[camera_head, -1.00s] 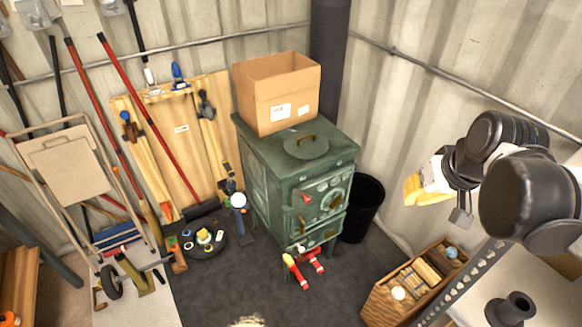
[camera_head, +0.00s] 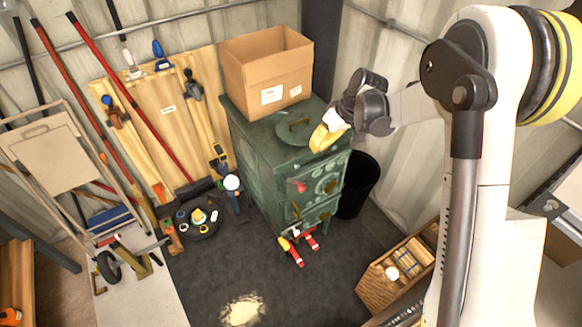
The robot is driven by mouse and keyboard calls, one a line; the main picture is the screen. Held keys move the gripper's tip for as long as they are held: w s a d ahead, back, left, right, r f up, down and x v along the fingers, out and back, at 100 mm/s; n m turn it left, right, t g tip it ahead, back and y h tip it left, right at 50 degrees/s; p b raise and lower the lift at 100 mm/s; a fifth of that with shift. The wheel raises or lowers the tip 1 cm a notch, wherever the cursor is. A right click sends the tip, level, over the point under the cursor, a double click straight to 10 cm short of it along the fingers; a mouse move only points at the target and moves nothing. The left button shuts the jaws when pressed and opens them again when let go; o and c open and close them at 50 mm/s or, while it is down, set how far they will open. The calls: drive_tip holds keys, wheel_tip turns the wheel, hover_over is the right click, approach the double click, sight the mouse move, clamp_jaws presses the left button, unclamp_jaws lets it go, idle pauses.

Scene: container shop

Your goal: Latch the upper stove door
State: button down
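The green stove (camera_head: 255,160) stands near the middle of the view, its front facing lower right. Its upper door (camera_head: 322,184) has a round vent and a small red latch handle (camera_head: 298,186) at its left side. The door looks about flush with the front, but I cannot tell whether it is latched. My gripper (camera_head: 322,139), with yellow fingertips, overlaps the stove's top right edge in the picture, above and right of the red handle. I see no contact with the door. Its finger gap is not clear.
A cardboard box (camera_head: 266,75) and round lid (camera_head: 294,131) are on the stove top. A black bin (camera_head: 359,183) stands at its right. Red-handled items (camera_head: 292,252) lie before it. A wooden crate (camera_head: 385,292) is at lower right. The dark floor (camera_head: 245,265) is mostly free.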

drive_tip(key=shift+s, duration=0.1)
drive_tip(key=b, duration=0.4)
approach(293, 176)
drive_tip(key=f, duration=0.1)
drive_tip(key=w+f, duration=0.1)
drive_tip(key=f, duration=0.1)
drive_tip(key=w+a+f, duration=0.1)
drive_tip(key=f, duration=0.1)
drive_tip(key=shift+w, duration=0.2)
drive_tip(key=shift+s+a+f+b, duration=0.55)
drive_tip(key=shift+a+f+b, duration=0.1)
drive_tip(key=shift+a, duration=0.1)
drive_tip(key=shift+s+a+f, duration=0.25)
drive_tip(key=shift+a+f, duration=0.05)
drive_tip(key=shift+a, duration=0.05)
